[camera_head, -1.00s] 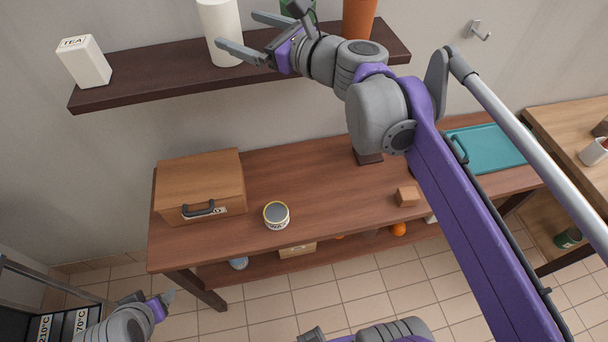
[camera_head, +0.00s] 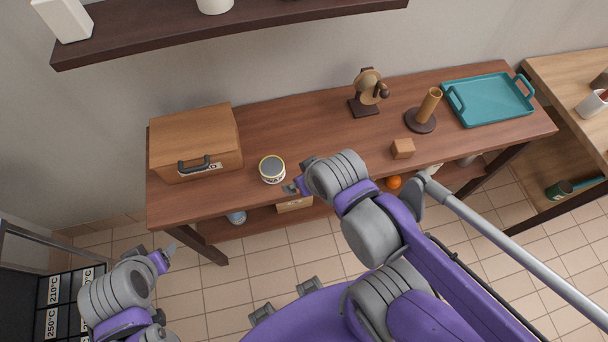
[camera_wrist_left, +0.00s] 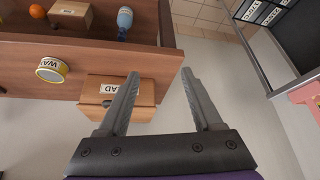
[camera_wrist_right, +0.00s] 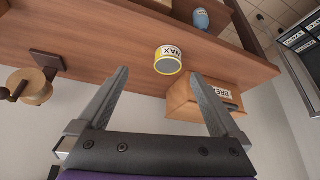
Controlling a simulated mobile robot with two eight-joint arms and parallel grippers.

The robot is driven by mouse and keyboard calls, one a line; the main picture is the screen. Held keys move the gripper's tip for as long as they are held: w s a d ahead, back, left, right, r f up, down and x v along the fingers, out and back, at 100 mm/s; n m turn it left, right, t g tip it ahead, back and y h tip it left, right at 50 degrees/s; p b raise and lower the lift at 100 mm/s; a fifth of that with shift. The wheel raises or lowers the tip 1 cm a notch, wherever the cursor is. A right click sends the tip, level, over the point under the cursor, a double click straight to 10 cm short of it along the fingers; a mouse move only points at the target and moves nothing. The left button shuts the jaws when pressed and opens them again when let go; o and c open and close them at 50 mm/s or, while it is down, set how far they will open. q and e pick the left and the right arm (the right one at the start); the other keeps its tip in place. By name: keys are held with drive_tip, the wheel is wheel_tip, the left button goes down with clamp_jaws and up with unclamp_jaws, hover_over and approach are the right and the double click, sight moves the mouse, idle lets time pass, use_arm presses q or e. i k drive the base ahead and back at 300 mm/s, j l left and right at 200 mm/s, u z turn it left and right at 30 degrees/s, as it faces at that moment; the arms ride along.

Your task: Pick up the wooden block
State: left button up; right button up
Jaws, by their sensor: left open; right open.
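The wooden block (camera_head: 403,148) is a small brown cube resting on the wooden table near its front edge, right of centre in the head view. My right gripper (camera_head: 292,187) is over the table's front edge, left of the block and apart from it; its fingers are partly hidden there by the wrist. The right wrist view shows its jaws (camera_wrist_right: 160,73) open and empty. My left gripper (camera_head: 170,250) is low at the left, in front of the table and far from the block. The left wrist view shows its jaws (camera_wrist_left: 160,74) open and empty. Neither wrist view shows the block.
A wax tin (camera_head: 272,169) stands close to my right gripper. A bread box (camera_head: 197,143) is at the table's left. A round wooden grinder-like object (camera_head: 368,88), a post on a dark base (camera_head: 428,105) and a teal tray (camera_head: 490,100) stand behind the block. A shelf (camera_head: 230,30) hangs above.

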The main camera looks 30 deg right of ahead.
sight(401, 148)
drive_tip(key=z, duration=2.15)
drive_tip(key=i+l+u, duration=0.15)
drive_tip(key=l, duration=0.3)
drive_tip(key=i+l+u, duration=0.15)
drive_tip(key=l, duration=0.3)
drive_tip(key=l+u, duration=0.2)
drive_tip(key=l, duration=0.25)
